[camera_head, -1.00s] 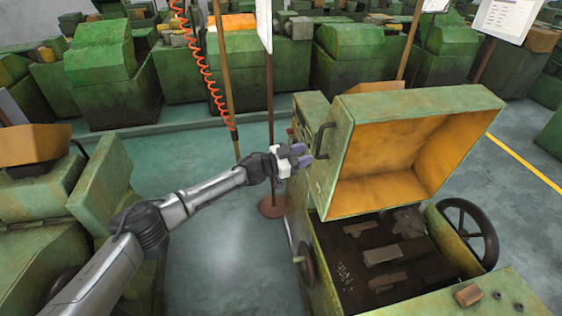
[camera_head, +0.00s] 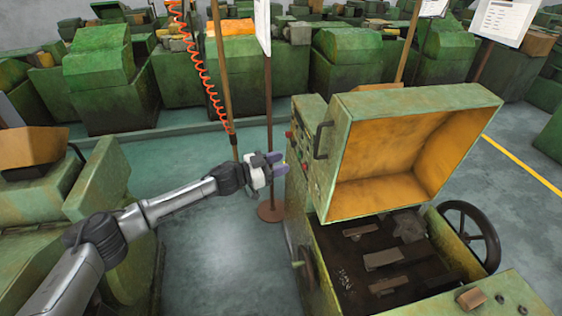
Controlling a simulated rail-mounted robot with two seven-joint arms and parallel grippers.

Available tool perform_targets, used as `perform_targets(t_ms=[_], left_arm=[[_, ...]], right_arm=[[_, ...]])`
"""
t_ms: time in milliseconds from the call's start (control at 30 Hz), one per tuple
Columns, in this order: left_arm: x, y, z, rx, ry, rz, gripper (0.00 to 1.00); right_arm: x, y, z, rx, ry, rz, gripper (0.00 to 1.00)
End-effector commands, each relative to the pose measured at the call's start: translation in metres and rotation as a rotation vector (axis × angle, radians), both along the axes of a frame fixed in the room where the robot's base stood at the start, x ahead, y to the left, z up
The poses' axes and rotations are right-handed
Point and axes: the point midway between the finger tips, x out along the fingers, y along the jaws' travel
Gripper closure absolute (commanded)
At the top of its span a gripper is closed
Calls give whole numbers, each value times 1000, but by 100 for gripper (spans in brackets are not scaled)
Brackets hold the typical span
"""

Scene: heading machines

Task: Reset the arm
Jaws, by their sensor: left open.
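My left arm comes in from the lower left. Its gripper (camera_head: 279,164) is open and empty, with purple-grey fingertips pointing right. It hangs in the air just left of the green heading machine (camera_head: 335,290) and is apart from it. The machine's lid (camera_head: 345,165) stands raised, its orange inside facing right. The dark handle (camera_head: 322,140) on the lid's left side is free, a short gap to the right of my left gripper. My right gripper is out of view.
The open machine bed (camera_head: 385,260) holds dark metal parts. A sign post (camera_head: 269,120) stands behind my gripper. Open floor (camera_head: 210,260) lies left of the machine.

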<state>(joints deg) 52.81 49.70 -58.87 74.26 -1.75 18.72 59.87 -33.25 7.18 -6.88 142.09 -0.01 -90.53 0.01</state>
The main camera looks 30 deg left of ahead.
Motion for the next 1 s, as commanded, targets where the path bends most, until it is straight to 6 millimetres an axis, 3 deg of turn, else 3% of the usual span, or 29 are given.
perform_targets(t_ms=[367, 600, 667, 833, 1000], left_arm=[[1, 2, -1, 65, -42, 14, 59], [25, 50, -21, 441, -50, 358, 59], [25, 54, -22, 544, -37, 434, 59], [14, 52, 10, 764, -10, 616, 59], [-10, 18, 66, 853, 12, 725, 59]], right_arm=[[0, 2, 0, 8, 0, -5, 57], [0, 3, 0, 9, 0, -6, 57], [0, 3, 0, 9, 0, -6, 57], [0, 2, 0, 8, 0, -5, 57], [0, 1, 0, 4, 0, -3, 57]])
